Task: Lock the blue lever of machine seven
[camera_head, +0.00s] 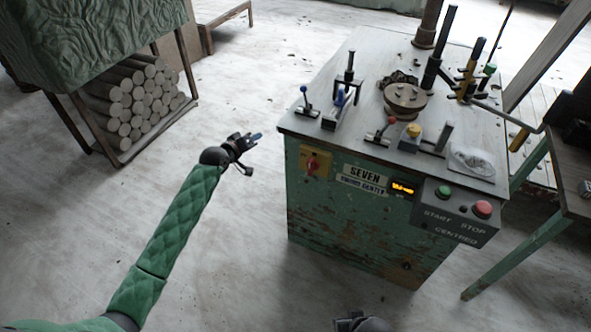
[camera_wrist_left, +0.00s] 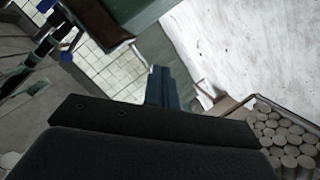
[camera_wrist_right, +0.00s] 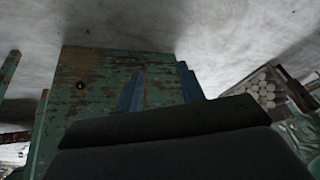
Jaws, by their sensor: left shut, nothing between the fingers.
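The machine labelled SEVEN (camera_head: 365,176) is a worn green cabinet with a grey top. A lever with a blue knob (camera_head: 303,89) stands at the top's left corner on a dark base, its stem roughly upright. A clamp with a blue part (camera_head: 340,98) is just right of it. Blue knobs (camera_wrist_left: 66,57) also show in the left wrist view. My left gripper (camera_head: 256,137) is shut and empty, left of the cabinet and apart from the lever. My right gripper (camera_wrist_right: 160,88) has its fingers apart, facing the cabinet's green side; only its edge shows low in the head view.
A red-knobbed lever (camera_head: 391,120), a yellow knob (camera_head: 413,130), a round metal piece (camera_head: 405,97) and tall dark handles (camera_head: 445,35) crowd the top. Green and red buttons (camera_head: 462,200) sit on the front box. A log rack (camera_head: 130,105) stands left; the floor between is clear.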

